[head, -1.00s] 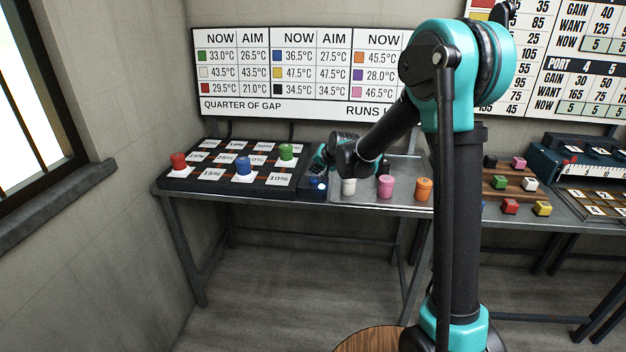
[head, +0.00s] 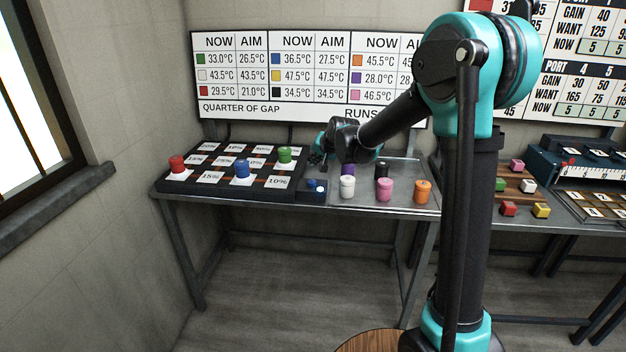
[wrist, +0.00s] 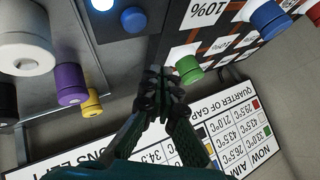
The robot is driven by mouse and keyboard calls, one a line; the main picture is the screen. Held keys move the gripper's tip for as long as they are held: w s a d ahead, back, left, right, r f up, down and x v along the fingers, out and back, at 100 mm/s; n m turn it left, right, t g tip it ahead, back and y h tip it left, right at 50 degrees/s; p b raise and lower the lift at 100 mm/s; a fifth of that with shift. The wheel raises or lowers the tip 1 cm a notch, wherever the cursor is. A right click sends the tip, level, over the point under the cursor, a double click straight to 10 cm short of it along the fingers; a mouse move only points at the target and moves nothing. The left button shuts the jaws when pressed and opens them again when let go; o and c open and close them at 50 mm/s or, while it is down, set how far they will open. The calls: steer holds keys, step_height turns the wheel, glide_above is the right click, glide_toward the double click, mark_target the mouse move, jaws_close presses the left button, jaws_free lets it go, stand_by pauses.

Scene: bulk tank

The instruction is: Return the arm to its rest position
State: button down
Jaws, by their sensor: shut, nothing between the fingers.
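My arm reaches out over the bench on the left, bent at its wrist. My gripper (head: 320,157) hangs above the bench, near the small blue button box (head: 315,186) and the dark board. In the wrist view my gripper (wrist: 166,75) has its fingers together with nothing between them. The green cylinder (wrist: 187,68) lies beyond the fingertips in that view, on the board, and looks apart from them. My upper arm hides part of the wall chart and the bench behind it.
The dark board (head: 205,187) carries red (head: 177,162), blue (head: 243,168) and green cylinders. A grey tray (head: 405,170) holds white (head: 347,187), pink (head: 385,190), orange (head: 422,191), purple and black cylinders; yellow (wrist: 92,103) shows in the wrist view. Coloured cubes stand right of my arm.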

steer(key=s+d+f+n+g+h, duration=0.1)
steer(key=s+d+f+h, duration=0.25)
steer(key=s+d, duration=1.35)
steer(key=s+d+f, duration=0.3)
steer(key=s, duration=0.3)
steer(key=s+d+f+g+h, duration=0.1)
steer(key=s+d+f, duration=0.2)
steer(key=s, duration=0.4)
steer(key=s+d+f+n+g, duration=0.1)
steer(key=s+d+f, duration=0.2)
steer(key=s+d, duration=0.2)
steer(key=shift+s+d+h, duration=0.25)
steer(key=shift+s+h, duration=0.1)
steer(key=shift+s, duration=0.85)
